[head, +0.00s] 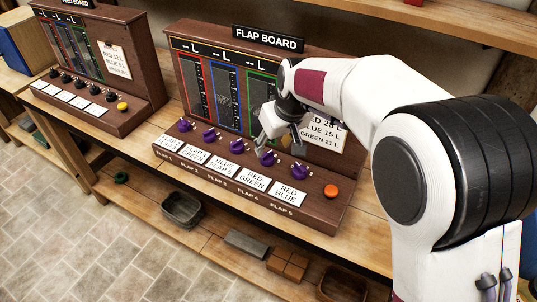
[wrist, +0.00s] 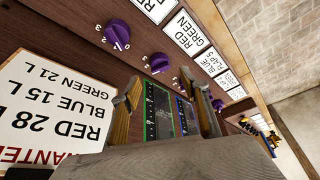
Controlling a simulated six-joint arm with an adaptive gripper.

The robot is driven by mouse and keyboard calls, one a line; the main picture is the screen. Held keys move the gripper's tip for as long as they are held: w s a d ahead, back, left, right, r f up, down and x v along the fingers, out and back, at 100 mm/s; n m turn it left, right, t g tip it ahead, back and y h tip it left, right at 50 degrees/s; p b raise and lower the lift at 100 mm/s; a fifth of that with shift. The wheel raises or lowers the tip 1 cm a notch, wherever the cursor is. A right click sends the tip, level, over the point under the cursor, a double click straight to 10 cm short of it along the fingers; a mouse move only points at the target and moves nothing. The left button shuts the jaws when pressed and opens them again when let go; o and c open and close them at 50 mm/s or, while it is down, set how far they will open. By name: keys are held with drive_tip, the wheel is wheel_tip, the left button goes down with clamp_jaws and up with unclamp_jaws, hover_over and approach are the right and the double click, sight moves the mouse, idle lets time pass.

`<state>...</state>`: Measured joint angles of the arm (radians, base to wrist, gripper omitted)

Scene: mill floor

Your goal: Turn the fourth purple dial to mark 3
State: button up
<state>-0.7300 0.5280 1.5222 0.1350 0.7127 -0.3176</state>
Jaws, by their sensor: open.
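The fourth purple dial (head: 267,158) is on the sloped lower panel of the brown flap board (head: 345,190), above the "RED GREEN" card (head: 254,178). In the wrist view this dial (wrist: 158,63) lies just beyond my fingertips, roughly in line with the gap between them. Its pointer setting is too small to read surely. My gripper (head: 279,142) is open and empty, close above the fourth dial; I see no contact. In the wrist view its two fingers (wrist: 167,92) stand apart. The fifth purple dial (wrist: 117,34) is beside the fourth.
The other purple dials (head: 209,134) stand in the same row. An orange button (head: 331,191) is at the board's right end. A paper notice (head: 322,132) is behind my gripper. A second panel with black knobs (head: 95,90) stands at left. Bins and blocks sit on the shelf below.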

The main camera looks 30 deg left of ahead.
sight(268, 156)
drive_tip(key=shift+x, duration=3.75)
drive_tip(key=c, duration=1.1)
